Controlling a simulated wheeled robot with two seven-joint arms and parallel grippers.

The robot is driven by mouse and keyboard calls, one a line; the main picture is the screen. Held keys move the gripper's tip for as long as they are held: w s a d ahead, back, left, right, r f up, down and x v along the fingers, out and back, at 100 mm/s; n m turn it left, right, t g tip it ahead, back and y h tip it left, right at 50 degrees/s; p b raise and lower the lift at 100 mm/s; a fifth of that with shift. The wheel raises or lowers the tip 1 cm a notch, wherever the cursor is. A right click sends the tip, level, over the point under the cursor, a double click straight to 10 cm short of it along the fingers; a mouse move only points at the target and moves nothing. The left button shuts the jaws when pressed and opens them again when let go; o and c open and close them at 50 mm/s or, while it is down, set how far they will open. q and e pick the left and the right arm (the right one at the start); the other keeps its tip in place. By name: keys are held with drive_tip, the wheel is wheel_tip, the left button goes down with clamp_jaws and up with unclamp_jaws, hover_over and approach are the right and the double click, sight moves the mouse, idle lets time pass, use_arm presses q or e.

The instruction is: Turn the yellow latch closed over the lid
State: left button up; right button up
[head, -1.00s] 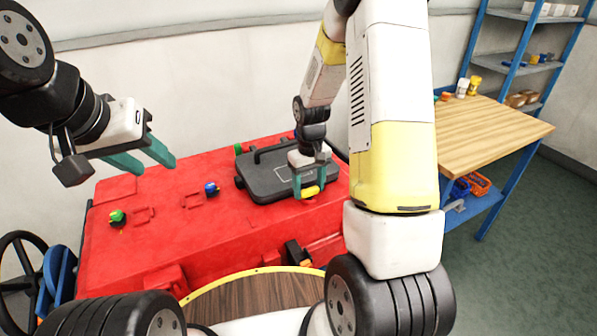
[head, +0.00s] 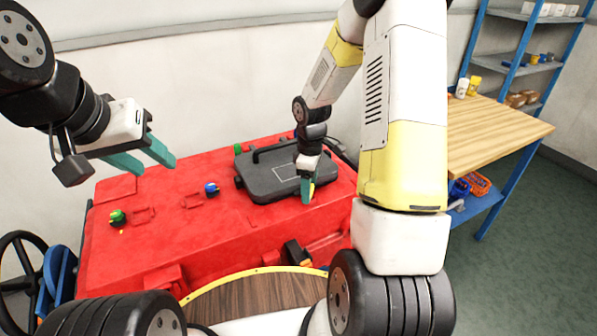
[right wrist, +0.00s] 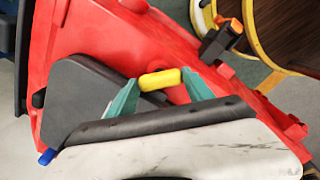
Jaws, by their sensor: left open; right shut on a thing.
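The dark grey lid (head: 280,177) with a handle lies on top of the red tank (head: 150,240); it also shows in the right wrist view (right wrist: 80,100). The yellow latch (right wrist: 160,80) is at the lid's front right edge, between the teal fingers of my right gripper (right wrist: 162,97). In the head view my right gripper (head: 307,193) points down and is shut on the latch, and only a sliver of yellow shows beside its finger. How far the latch overlaps the lid is hard to tell. My left gripper (head: 147,160) is open and empty, above the tank's left part.
A green knob (head: 117,216) and a blue knob (head: 211,188) stand on the tank top, and another green one (head: 238,148) is behind the lid. A wooden table (head: 495,125) and blue shelving (head: 520,60) stand at the right. The tank's front left top is mostly clear.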

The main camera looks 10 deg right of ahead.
sight(313, 189)
drive_tip(key=shift+o, duration=0.2)
drive_tip(key=n, duration=0.4)
drive_tip(key=shift+a, duration=0.2)
drive_tip(key=shift+s+a+f, duration=0.1)
drive_tip(key=shift+s+a, duration=0.05)
idle(0.7)
drive_tip(key=o, duration=1.3)
drive_tip(key=shift+o, duration=0.2)
drive_tip(key=shift+s+d, duration=0.15)
drive_tip(key=shift+d, duration=0.35)
drive_tip(key=shift+w+d+r, duration=0.1)
drive_tip(key=shift+w+r, duration=0.1)
drive_tip(key=shift+r, duration=0.45)
drive_tip(key=shift+w+d+r, duration=0.1)
drive_tip(key=shift+w+r, duration=0.1)
drive_tip(key=shift+r, duration=0.45)
drive_tip(key=shift+s+a+r, duration=0.1)
drive_tip(key=shift+s+r, duration=0.05)
drive_tip(key=shift+r, duration=0.5)
drive_tip(key=shift+s+d+r, duration=0.1)
drive_tip(key=shift+r, duration=1.25)
drive_tip(key=shift+s+d+r, duration=0.1)
drive_tip(key=shift+r, duration=1.2)
